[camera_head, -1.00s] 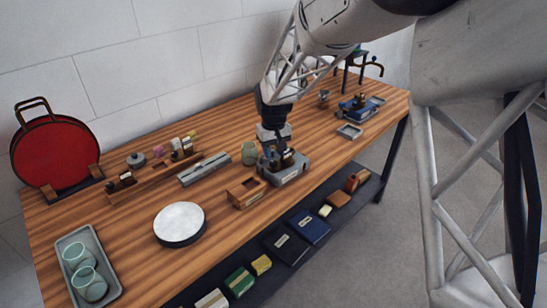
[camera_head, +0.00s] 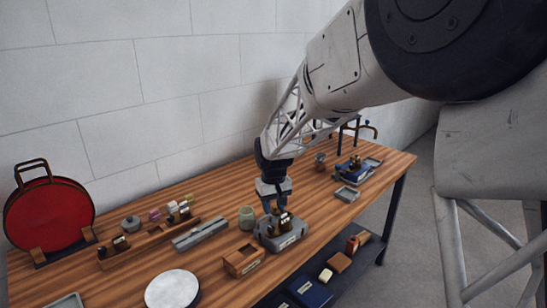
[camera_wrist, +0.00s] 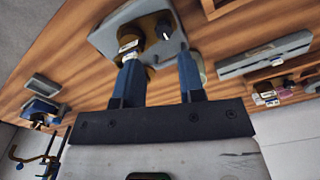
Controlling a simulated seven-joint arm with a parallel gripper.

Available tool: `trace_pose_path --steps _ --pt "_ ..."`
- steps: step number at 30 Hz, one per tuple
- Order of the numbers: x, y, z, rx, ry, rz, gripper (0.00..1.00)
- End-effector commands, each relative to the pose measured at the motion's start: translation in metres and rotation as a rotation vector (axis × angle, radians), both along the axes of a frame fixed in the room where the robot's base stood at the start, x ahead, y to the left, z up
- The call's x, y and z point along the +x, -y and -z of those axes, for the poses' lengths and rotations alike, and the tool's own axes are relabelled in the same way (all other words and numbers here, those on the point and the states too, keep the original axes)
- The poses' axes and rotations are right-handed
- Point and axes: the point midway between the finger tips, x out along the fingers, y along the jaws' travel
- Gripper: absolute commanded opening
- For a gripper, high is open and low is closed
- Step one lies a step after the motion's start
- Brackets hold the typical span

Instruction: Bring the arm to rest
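My gripper (camera_head: 270,208) is just above a grey block-shaped holder (camera_head: 279,236) on the wooden workbench (camera_head: 215,270). Small dark and brass-coloured pieces (camera_head: 284,222) stand in the holder. In the wrist view, the two blue fingers of my gripper (camera_wrist: 158,64) are apart, with nothing held between them. A pale-labelled brass piece (camera_wrist: 130,44) lies close to the left fingertip; I cannot tell if they touch. My arm reaches in from the upper right of the head view.
A green glass jar (camera_head: 246,217) and an open wooden box (camera_head: 243,260) stand close to the holder. A grey bar-shaped block (camera_head: 200,234) and wooden rack (camera_head: 145,243) lie left. A round white-topped disc (camera_head: 172,290) is in front. A red round piece (camera_head: 48,213) stands far left.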

Motion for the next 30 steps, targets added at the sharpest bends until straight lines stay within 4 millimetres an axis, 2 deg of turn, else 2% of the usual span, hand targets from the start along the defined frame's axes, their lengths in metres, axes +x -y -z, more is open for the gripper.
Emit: trace_pose_path --steps 5,11,21,30 --pt "-0.022 0.020 -0.022 0.004 0.017 0.030 0.36" --pt "-0.062 0.052 -0.053 0.010 0.044 0.082 0.36" --pt "-0.143 0.101 -0.094 0.019 0.091 0.173 0.36" --pt "-0.219 0.138 -0.114 0.027 0.133 0.253 0.36"
